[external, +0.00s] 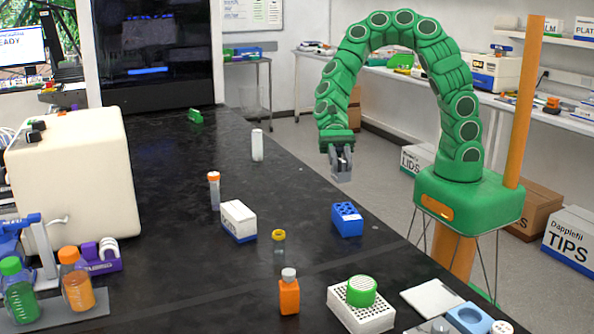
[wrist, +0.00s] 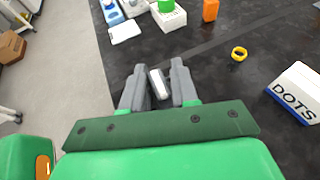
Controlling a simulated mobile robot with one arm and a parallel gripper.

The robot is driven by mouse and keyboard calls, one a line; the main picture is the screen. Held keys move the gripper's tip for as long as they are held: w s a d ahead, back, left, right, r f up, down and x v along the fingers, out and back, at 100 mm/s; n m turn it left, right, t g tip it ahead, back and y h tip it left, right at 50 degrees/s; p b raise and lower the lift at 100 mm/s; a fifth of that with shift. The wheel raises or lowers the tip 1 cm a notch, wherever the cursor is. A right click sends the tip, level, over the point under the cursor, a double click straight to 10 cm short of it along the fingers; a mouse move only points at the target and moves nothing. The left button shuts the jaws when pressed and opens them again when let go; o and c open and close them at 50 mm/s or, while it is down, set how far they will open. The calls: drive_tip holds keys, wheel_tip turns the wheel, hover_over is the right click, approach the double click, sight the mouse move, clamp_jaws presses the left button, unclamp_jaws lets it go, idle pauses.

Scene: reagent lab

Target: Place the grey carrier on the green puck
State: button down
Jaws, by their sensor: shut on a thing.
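My gripper (external: 342,158) is above the right edge of the black bench in the external view, pointing down. Its grey fingers (wrist: 158,88) are shut on the grey carrier, a small pale grey block that shows between them in the wrist view (wrist: 157,80). The carrier also shows below the fingers in the external view (external: 342,176), clear of the bench. The fingers hide much of it. The green puck (external: 362,291) sits on a white perforated rack (external: 345,313) at the front of the bench. The puck also shows at the top of the wrist view (wrist: 166,6), well apart from my gripper.
A blue rack (external: 347,220) stands below and in front of my gripper. An orange bottle (external: 289,295), a yellow-capped vial (external: 279,243) and a white-and-blue box (external: 239,221) stand to the left. A white plate (external: 431,299) lies right of the white rack.

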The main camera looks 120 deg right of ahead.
drive_tip(key=w+a+r, duration=0.2)
drive_tip(key=a+r, duration=0.2)
drive_tip(key=a, duration=1)
drive_tip(key=w+a+r, duration=0.1)
drive_tip(key=a+r, duration=0.3)
drive_tip(key=a, duration=1)
hover_over(361, 283)
drive_tip(key=shift+n+g, duration=0.3)
drive_tip(key=f, duration=0.9)
drive_tip(key=shift+s+f, duration=0.1)
drive_tip(key=shift+s, duration=0.1)
drive_tip(key=shift+w+a+f, duration=0.15)
drive_tip(key=shift+w+f, duration=0.1)
drive_tip(key=shift+f, duration=1.6)
drive_tip(key=c, duration=0.9)
unclamp_jaws()
drive_tip(key=shift+o, duration=0.2)
drive_tip(key=v, duration=1.2)
drive_tip(key=shift+f, duration=0.2)
